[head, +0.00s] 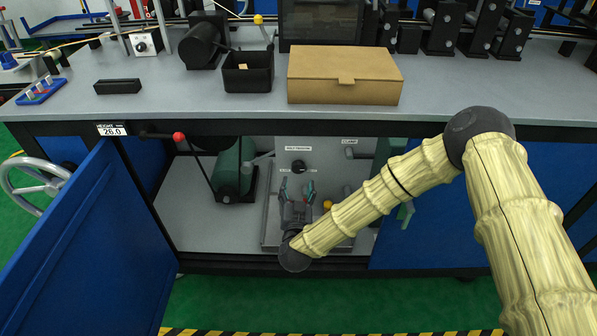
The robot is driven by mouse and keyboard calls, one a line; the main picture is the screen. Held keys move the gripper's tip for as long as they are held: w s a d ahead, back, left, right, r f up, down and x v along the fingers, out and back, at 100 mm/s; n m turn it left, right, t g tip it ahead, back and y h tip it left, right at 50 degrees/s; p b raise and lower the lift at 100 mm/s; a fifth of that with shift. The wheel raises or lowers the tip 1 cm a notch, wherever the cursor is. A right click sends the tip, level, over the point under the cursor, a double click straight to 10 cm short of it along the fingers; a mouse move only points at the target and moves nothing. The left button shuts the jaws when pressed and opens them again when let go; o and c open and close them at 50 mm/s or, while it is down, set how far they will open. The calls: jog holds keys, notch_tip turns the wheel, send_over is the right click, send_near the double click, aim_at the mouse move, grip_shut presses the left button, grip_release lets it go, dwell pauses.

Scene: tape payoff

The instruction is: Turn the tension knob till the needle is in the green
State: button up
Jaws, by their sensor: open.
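A small black knob (299,166) sits on a grey panel (320,161) inside the open cabinet under the bench. The label above it seems to read "belt tension". My gripper (297,189) is open and empty, fingers pointing up, just below the knob in the picture; I see no contact. Another black knob (142,46) is on a small white box (150,41) on the bench, far from my gripper. I cannot make out a needle or a green zone on either. My gripper and arm cover the lower part of the panel.
The blue cabinet door (72,250) stands open at left, beside a handwheel (32,187). A green motor (232,172) is left of the panel. A red-tipped lever (178,137) juts below the bench edge. A cardboard box (344,77) and black bin (248,72) stand on the bench.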

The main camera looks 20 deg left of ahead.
aim_at(298, 170)
jog(key=b+x, duration=0.1)
jog(key=x, duration=0.8)
jog(key=shift+f+b, duration=0.1)
jog(key=shift+b, duration=0.2)
jog(key=c, duration=1)
jog(key=shift+m, duration=0.4)
jog(key=m+p, duration=0.1)
jog(key=m, duration=0.2)
jog(key=shift+d+m, duration=0.1)
jog(key=shift+m, duration=2.4)
